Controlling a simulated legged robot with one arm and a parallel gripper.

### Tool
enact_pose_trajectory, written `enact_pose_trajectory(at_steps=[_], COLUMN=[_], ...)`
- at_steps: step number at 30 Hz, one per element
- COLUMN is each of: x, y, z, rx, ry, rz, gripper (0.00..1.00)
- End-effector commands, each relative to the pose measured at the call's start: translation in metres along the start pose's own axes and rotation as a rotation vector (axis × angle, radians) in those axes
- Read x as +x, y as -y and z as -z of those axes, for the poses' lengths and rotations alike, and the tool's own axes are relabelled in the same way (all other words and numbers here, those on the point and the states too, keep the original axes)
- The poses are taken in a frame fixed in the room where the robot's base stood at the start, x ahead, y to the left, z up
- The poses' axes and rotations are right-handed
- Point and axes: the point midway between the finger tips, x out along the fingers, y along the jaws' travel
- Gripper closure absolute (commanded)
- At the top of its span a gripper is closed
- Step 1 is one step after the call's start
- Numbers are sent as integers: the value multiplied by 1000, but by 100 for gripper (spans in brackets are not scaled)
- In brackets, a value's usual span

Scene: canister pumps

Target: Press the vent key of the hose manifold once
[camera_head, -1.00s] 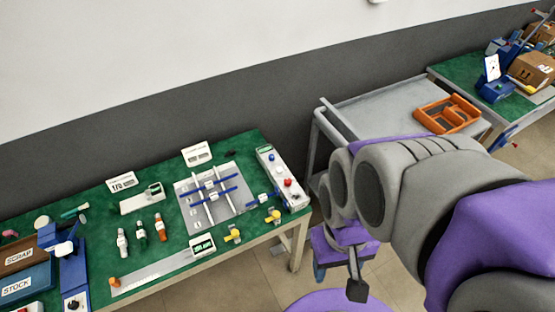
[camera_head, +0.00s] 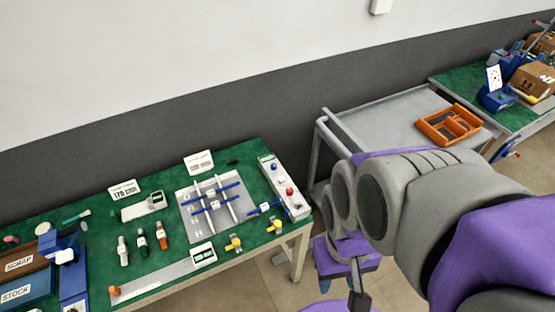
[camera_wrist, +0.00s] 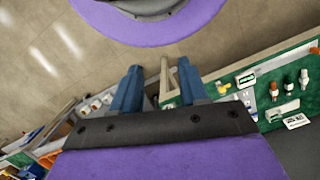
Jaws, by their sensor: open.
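A white long box (camera_head: 284,187) with a red knob, a blue knob and a light knob lies along the right end of the green bench. A grey plate (camera_head: 187,226) with white tubes and blue crossbars (camera_head: 215,188) lies to its left. I cannot tell for sure which of these is the hose manifold, and no key label is legible. My gripper (camera_wrist: 160,88) is open and empty in the wrist view, its two blue fingers apart over the floor. In the head view my gripper is low, right of the bench, apart from both, and partly hidden by my arm.
Yellow fittings (camera_head: 235,242) and a small display (camera_head: 203,254) sit at the bench's front edge. Three small bottles (camera_head: 142,244) stand further left. A grey cart (camera_head: 380,118) with an orange tray (camera_head: 449,125) stands behind my arm. Floor is free right of the bench.

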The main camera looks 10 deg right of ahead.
Motion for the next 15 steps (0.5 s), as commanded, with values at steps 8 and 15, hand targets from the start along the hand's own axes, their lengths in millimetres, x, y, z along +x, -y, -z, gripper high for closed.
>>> enact_pose_trajectory(at_steps=[8,15], x=[0,0], y=[0,0], z=[0,0], rx=[0,0], ry=[0,0], rz=[0,0], gripper=[83,100])
